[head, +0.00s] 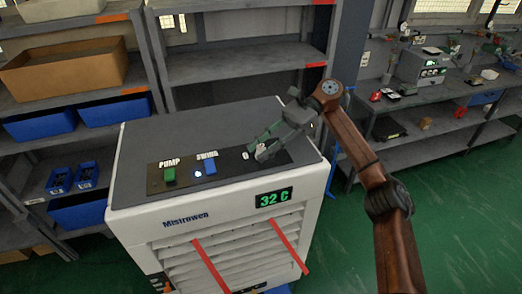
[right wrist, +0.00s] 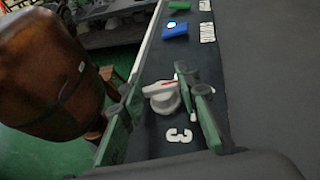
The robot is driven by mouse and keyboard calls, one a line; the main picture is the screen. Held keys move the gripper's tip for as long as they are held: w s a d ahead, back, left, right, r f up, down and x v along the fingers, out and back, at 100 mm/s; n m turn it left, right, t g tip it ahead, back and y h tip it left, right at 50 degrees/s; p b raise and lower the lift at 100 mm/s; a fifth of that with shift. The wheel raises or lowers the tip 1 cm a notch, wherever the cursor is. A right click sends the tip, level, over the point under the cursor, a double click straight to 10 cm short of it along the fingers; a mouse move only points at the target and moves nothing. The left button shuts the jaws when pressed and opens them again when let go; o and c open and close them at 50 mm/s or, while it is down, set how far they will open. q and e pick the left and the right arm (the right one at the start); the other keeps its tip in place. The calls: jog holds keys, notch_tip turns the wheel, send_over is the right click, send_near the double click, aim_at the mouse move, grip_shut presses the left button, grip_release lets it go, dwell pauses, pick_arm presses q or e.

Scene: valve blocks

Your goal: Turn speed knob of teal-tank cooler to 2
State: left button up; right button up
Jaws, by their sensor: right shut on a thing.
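The cooler (head: 215,215) is a white cabinet with a dark grey top, labelled Mistrowen, with a green 32 C display (head: 273,198). No teal tank can be made out. The speed knob (right wrist: 160,97) is pale with a red pointer mark, on the black control strip; the numeral 3 (right wrist: 180,135) shows beside it in the right wrist view. My right gripper (head: 262,148) reaches down to the right end of the strip and is shut on the knob, with a green-grey finger on either side. The gripper largely hides the knob in the head view. My left gripper is not in view.
The green PUMP switch (head: 169,175) and blue SWING switch (head: 210,167) sit left of the knob. Two red ribbons (head: 208,262) hang on the front louvres. Grey shelves with a cardboard box (head: 65,70) and blue bins stand behind and left. Green floor is open at right.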

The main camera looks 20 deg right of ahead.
jog(key=shift+n+g, duration=0.6)
jog(key=shift+g, duration=0.1)
jog(key=shift+h, duration=0.4)
jog(key=o, duration=0.9)
jog(key=shift+o, duration=0.2)
